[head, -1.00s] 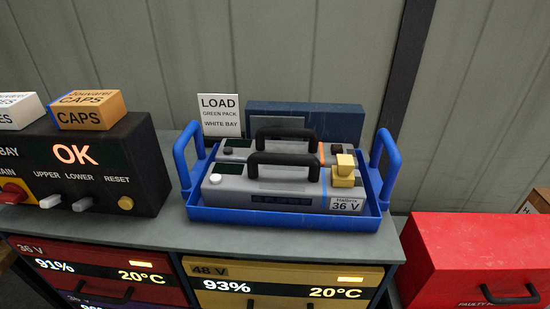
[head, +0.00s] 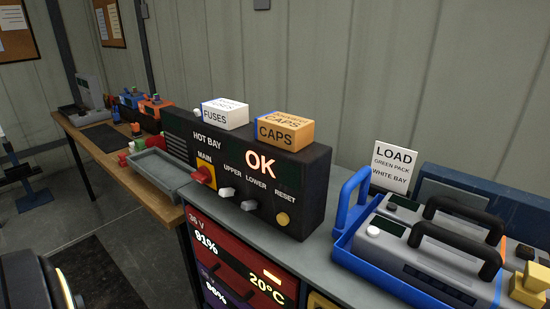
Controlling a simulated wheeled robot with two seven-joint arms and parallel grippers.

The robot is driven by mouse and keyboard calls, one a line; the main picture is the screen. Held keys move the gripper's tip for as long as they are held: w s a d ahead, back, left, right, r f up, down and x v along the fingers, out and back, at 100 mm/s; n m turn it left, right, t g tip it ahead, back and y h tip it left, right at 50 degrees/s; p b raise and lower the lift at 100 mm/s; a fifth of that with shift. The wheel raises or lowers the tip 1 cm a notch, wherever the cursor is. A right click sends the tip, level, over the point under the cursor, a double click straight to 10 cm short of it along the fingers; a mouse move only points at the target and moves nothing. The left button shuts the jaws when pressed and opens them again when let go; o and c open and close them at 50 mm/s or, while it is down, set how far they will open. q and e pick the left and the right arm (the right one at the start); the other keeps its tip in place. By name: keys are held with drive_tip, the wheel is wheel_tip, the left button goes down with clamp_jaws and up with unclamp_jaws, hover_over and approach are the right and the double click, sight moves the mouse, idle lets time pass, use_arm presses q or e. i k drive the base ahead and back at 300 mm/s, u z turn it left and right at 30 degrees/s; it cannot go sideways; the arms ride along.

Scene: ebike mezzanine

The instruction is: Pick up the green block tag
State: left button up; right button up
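A small green piece (head: 139,144) shows at the near end of the wooden bench in the head view, beside the grey tray and close to small red pieces (head: 124,159). It is too small to tell whether it is the green block tag. No other green tag is clear in view. Neither of my grippers shows.
A grey tray (head: 158,172) sits on the wooden bench (head: 92,150), with orange and blue devices (head: 153,106) behind. The black HOT BAY panel (head: 312,178) carries FUSES (head: 224,116) and CAPS (head: 285,132) boxes. A blue tray (head: 345,247) holds battery packs at right.

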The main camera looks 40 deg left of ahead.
sight(139, 143)
drive_tip(key=u, duration=3.25)
drive_tip(key=k, duration=1.3)
drive_tip(key=u, duration=0.85)
drive_tip(key=i, duration=1.4)
drive_tip(key=z, duration=0.55)
drive_tip(key=i, duration=2.1)
drive_tip(key=z, duration=1.4)
drive_tip(key=i, duration=1.1)
drive_tip(key=z, duration=1.25)
